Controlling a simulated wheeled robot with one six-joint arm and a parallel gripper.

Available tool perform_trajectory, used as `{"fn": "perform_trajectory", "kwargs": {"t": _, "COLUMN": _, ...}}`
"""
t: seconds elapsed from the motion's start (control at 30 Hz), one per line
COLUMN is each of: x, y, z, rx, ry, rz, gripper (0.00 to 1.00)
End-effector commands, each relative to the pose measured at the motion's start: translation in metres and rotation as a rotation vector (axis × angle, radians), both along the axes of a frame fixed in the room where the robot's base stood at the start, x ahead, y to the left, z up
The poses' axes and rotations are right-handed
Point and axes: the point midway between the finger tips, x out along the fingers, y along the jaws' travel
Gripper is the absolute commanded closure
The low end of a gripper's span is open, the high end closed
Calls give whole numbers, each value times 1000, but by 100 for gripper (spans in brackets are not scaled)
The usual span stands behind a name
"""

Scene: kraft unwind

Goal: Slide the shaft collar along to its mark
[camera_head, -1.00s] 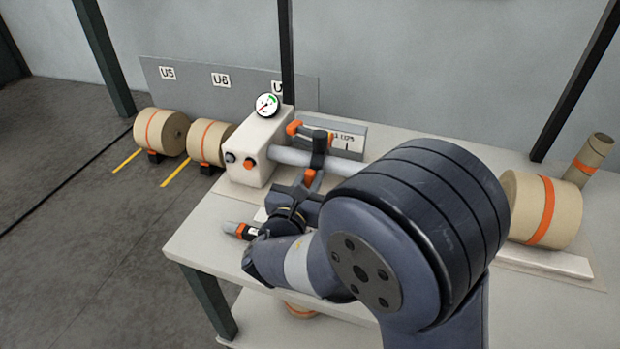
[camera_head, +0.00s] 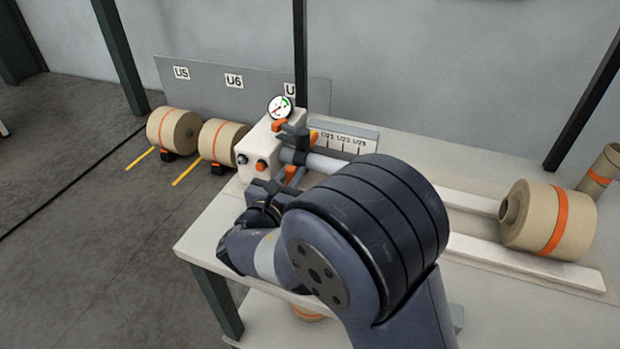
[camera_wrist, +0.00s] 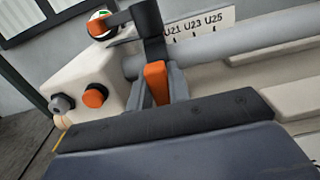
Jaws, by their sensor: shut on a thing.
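The dark shaft collar (camera_head: 299,146) sits around the grey shaft (camera_head: 335,164), close to the white housing (camera_head: 259,155). An orange-ended lever sticks out from its top. In the wrist view the collar (camera_wrist: 150,40) stands upright above my fingers. A scale plate (camera_head: 348,142) behind the shaft reads U21, U23, U25 with tick lines. The collar stands left of the U21 label. My arm hides part of the shaft.
The housing carries a round gauge (camera_head: 280,108), a grey knob (camera_wrist: 62,103) and an orange button (camera_wrist: 95,96). A kraft roll (camera_head: 548,219) rests at the bench's right. Two rolls stand on the floor at left. The bench (camera_head: 215,235) is clear at front left.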

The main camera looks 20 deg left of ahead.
Motion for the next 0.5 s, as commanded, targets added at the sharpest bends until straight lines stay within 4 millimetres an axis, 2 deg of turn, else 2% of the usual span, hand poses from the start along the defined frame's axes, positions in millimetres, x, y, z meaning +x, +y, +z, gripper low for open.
{"fn": "perform_trajectory", "kwargs": {"t": 0.1, "x": 0, "y": 7, "z": 0, "rx": 0, "ry": -1, "rz": 0, "gripper": 100}}
{"fn": "perform_trajectory", "kwargs": {"t": 0.37, "x": 0, "y": 9, "z": 1, "rx": 1, "ry": -2, "rz": 4, "gripper": 100}}
{"fn": "perform_trajectory", "kwargs": {"t": 0.4, "x": 0, "y": 9, "z": 1, "rx": 1, "ry": -2, "rz": 5, "gripper": 80}}
{"fn": "perform_trajectory", "kwargs": {"t": 0.5, "x": 0, "y": 9, "z": 1, "rx": 1, "ry": -2, "rz": 5, "gripper": 72}}
